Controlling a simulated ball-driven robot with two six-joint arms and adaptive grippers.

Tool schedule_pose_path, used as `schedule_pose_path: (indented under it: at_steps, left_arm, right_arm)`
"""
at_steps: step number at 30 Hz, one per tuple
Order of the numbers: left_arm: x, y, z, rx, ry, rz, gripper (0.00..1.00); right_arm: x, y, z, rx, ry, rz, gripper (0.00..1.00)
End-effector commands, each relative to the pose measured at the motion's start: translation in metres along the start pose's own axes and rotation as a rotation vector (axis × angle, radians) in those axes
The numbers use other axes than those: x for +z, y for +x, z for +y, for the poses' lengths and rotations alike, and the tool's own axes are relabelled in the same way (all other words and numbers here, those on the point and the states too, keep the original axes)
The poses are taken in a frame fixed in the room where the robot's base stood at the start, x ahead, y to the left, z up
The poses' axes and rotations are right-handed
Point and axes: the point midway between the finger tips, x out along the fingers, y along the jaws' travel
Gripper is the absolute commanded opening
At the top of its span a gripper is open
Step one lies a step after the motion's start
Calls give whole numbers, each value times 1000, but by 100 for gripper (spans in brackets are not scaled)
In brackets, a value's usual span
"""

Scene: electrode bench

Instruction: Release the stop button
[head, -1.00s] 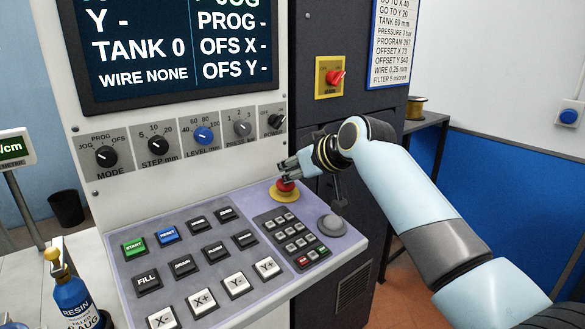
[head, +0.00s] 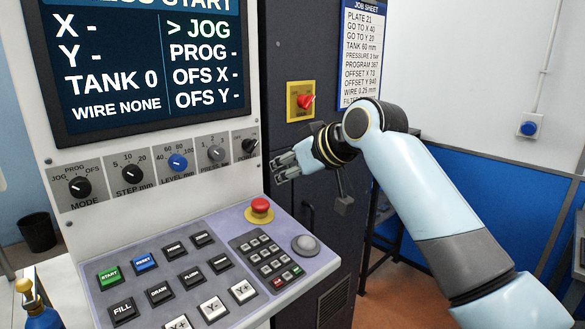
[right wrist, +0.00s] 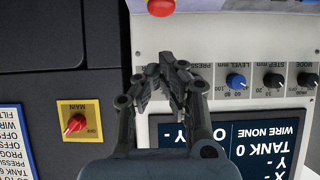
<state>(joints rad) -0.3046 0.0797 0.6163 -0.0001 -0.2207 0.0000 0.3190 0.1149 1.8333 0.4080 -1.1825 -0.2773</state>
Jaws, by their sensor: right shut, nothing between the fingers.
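The red stop button (head: 260,205) stands on its yellow base at the top right of the sloping control panel (head: 180,238). In the right wrist view the red button (right wrist: 161,7) shows at the top edge, beyond the fingertips. My right gripper (head: 275,168) is shut and empty, in the air above the button and apart from it. In the right wrist view my right gripper (right wrist: 160,68) has its fingertips together with nothing between them. My left gripper is not in view.
The screen (head: 150,62) reads JOG and WIRE NONE. A row of knobs (head: 130,174) lies below it. A red main switch (head: 306,101) on a yellow plate is on the dark cabinet. A grey round knob (head: 305,244) sits right of the button. A blue bottle (head: 40,315) stands lower left.

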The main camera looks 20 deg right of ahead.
Motion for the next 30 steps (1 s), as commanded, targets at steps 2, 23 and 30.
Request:
schedule_pose_path:
  at_steps: [2,23,30]
  left_arm:
    - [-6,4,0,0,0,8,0]
    - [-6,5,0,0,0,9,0]
    - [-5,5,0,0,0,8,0]
  right_arm:
    - [1,-11,1,2,-3,1,0]
    - [-1,-27,0,0,0,1,0]
    - [87,-45,-16,33,31,-148,0]
